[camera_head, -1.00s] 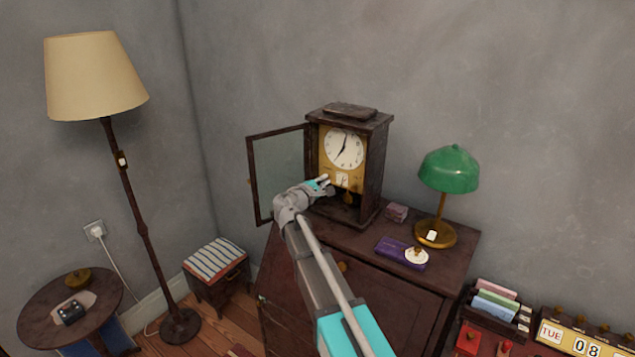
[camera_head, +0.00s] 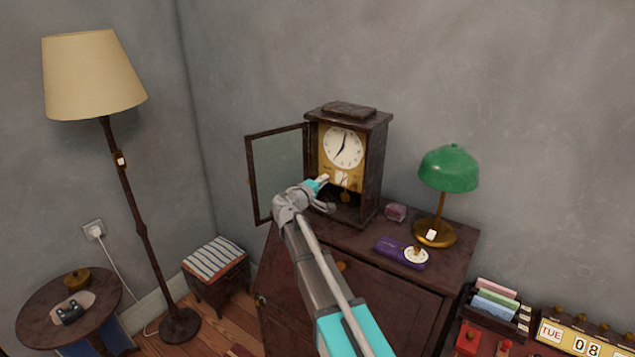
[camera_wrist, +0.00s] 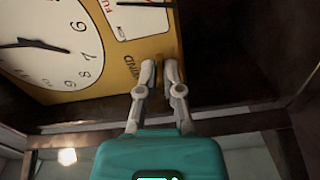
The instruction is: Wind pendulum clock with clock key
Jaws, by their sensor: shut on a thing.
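The pendulum clock (camera_head: 375,165) stands upright on the dark desk with its glass door (camera_head: 278,172) open to the left. Its white dial (camera_head: 343,148) and a small white gauge (camera_head: 341,178) sit on a gold plate, with the pendulum bob (camera_head: 345,197) below. My gripper (camera_head: 323,180) is at the lower left of the gold plate. In the wrist view, my gripper (camera_wrist: 159,72) has its fingers close together by the "WIND" lettering, near the plate's edge. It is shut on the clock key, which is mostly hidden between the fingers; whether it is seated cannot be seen.
The open door is close left of my wrist. A floor lamp (camera_head: 95,75) and striped stool (camera_head: 215,255) stand farther left.

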